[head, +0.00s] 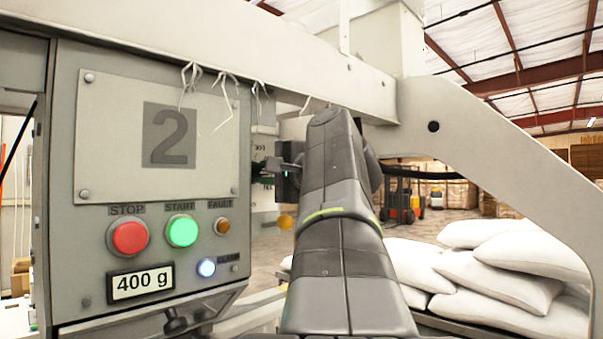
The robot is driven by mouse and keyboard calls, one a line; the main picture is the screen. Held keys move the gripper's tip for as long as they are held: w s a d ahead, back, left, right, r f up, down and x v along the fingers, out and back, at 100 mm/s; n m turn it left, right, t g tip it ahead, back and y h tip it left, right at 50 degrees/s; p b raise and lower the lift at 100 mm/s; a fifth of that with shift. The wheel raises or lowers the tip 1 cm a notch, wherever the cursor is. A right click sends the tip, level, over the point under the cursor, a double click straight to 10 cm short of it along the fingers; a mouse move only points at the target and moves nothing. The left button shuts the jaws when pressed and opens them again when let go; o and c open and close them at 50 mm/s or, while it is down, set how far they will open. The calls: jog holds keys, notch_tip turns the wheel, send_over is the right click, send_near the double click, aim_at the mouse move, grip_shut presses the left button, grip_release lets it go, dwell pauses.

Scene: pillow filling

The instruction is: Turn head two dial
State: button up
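The head two panel (65,200) is a grey box at the left with a plate (115,120) marked 2. It carries a red STOP button (127,238), a lit green START button (181,231), an amber FAULT lamp (222,225), a lit bluish-white lamp (206,268) and a 400 g display (140,282). I cannot make out a clear dial on this face. My gripper (272,172) is just right of the panel, its dark fingers pointing left, partly hidden behind my arm. I cannot tell whether the fingers are apart or touch anything.
A beige beam (250,60) crosses above, with white threads hanging from it. A slanted brace (500,150) runs down at the right. White filled sacks (500,270) are stacked at the lower right. A black fitting (176,322) sits under the panel. An orange forklift (400,205) stands far behind.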

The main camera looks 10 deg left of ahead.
grip_shut()
jog(key=shift+f+n+b, duration=0.15)
jog(key=shift+n+b, duration=0.15)
jog(key=shift+b, duration=0.05)
jog(key=n+b, duration=0.2)
jog(key=shift+f+n, duration=0.1)
jog(key=shift+n, duration=0.3)
jog(key=n+b, duration=0.2)
jog(key=n, duration=0.1)
jog(key=shift+n, duration=0.3)
jog(key=n+b, duration=0.3)
jog(key=n, duration=0.1)
jog(key=shift+n, duration=0.3)
jog(key=n+b, duration=0.2)
jog(key=n, duration=0.4)
jog(key=shift+w+b, duration=0.1)
jog(key=shift+b, duration=0.3)
jog(key=n+b, duration=0.2)
jog(key=n, duration=0.4)
